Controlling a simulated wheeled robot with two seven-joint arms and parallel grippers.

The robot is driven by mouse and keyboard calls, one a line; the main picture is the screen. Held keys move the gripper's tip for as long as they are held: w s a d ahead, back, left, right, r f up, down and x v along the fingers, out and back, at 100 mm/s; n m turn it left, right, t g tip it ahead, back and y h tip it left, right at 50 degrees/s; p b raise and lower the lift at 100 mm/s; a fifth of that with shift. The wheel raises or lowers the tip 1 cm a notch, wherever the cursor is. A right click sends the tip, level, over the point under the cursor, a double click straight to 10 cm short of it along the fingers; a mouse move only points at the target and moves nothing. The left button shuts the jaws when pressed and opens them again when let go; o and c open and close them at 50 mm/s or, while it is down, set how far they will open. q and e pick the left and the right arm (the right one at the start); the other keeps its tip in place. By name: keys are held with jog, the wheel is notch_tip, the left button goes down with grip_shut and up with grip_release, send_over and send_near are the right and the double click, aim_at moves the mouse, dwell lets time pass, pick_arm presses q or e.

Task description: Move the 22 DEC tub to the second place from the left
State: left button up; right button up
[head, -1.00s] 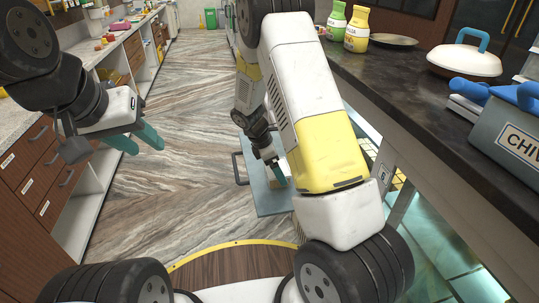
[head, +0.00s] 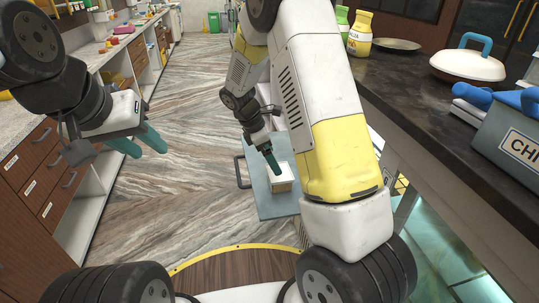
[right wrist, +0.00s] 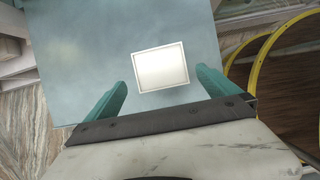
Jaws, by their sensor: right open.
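A small pale tub (head: 281,178) with a cream lid stands on a blue-grey panel (head: 252,160) low beside the counter. No date can be read on it, so I cannot tell whether it is the 22 DEC tub. My right gripper (head: 272,162) is just above and behind it in the head view. In the right wrist view the tub (right wrist: 160,66) shows its lid beyond the open teal fingers of the right gripper (right wrist: 162,88), with nothing held. My left gripper (head: 138,144) is open and empty at the left, far from the tub.
A dark counter (head: 425,110) runs along the right, with a yellow bottle (head: 360,34), a white lidded pan (head: 467,66) and a grey labelled box (head: 512,140). Drawers (head: 40,175) line the left. The striped floor (head: 190,110) between is clear.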

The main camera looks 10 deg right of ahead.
jog(key=s+d+r+m+t+y, duration=0.1)
jog(key=s+r+m+y, duration=0.1)
jog(key=s+r+m, duration=0.55)
jog(key=s+r+m+t+y, duration=0.15)
jog(key=s+r, duration=0.35)
jog(key=r, duration=0.6)
jog(key=s+r+m+t+y, duration=0.3)
jog(key=s+r+m, duration=0.2)
jog(key=s+m, duration=0.3)
jog(key=s, duration=0.3)
jog(key=shift+s+r+m, duration=0.35)
jog(key=shift+m, duration=0.05)
jog(key=shift+t, duration=0.25)
